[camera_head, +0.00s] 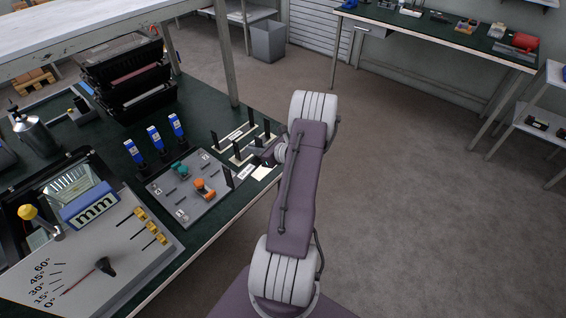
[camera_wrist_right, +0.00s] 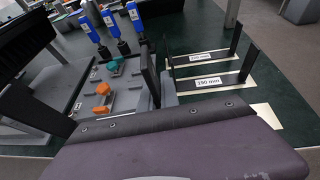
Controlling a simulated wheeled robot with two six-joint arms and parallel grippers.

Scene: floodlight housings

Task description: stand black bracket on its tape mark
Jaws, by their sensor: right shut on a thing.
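The black bracket (camera_head: 229,176) is at my right gripper (camera_head: 268,156), beside the grey board's right edge. Its upright plate also shows in the right wrist view (camera_wrist_right: 150,76); the rest is hidden behind my gripper and wrist. My right gripper is shut on it, low over the green bench's near edge; I cannot tell whether the bracket touches the bench. My left gripper is not in view.
Two other black brackets with size labels, one reading 190 mm (camera_wrist_right: 207,83), stand on tape strips just behind. A grey board (camera_head: 182,212) with orange and teal clamps lies to the left. The floor at right is clear.

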